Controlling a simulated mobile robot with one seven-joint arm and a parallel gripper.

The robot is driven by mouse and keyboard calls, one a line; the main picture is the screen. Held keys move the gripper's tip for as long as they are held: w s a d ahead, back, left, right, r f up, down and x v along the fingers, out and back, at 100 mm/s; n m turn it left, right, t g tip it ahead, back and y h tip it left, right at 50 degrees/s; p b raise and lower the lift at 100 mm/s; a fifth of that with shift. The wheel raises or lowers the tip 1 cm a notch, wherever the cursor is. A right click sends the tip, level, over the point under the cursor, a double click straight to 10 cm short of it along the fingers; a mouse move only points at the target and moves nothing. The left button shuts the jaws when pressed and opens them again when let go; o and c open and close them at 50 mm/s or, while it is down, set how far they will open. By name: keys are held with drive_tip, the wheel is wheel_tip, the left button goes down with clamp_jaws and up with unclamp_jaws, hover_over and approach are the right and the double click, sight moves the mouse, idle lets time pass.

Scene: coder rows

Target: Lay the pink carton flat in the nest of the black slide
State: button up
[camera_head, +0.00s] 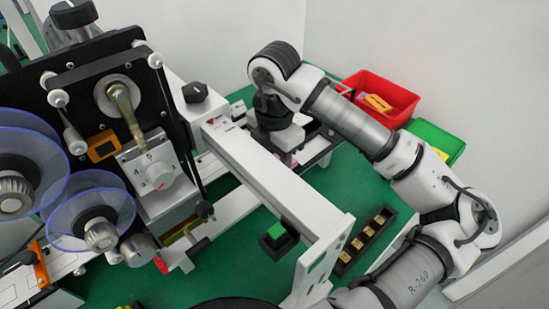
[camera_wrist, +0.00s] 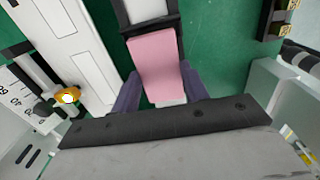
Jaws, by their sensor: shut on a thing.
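The pink carton (camera_wrist: 158,62) is in the middle of the wrist view, between the two purple-grey fingers of my gripper (camera_wrist: 160,88). My gripper is shut on it. The carton's far end meets the near bar of the black slide (camera_wrist: 151,28), which has a pale surface inside its frame. I cannot tell whether the carton rests on the slide or is held just above it. In the head view my gripper (camera_head: 286,145) is low at the black slide (camera_head: 322,152), and the wrist hides most of the carton.
A white beam (camera_head: 270,175) of the machine runs close in front of my gripper. A red bin (camera_head: 385,95) and a green bin (camera_head: 437,138) stand behind my arm. A black tray (camera_head: 365,240) with several yellow pieces lies at the right. Green table shows between them.

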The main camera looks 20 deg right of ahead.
drive_tip(key=shift+f+b, duration=0.55)
drive_tip(key=shift+b, duration=0.25)
idle(0.4)
drive_tip(key=o, duration=0.8)
drive_tip(key=shift+r, duration=0.1)
wheel_tip(320, 180, up, 14)
drive_tip(key=b, duration=0.1)
drive_tip(key=shift+f, duration=0.2)
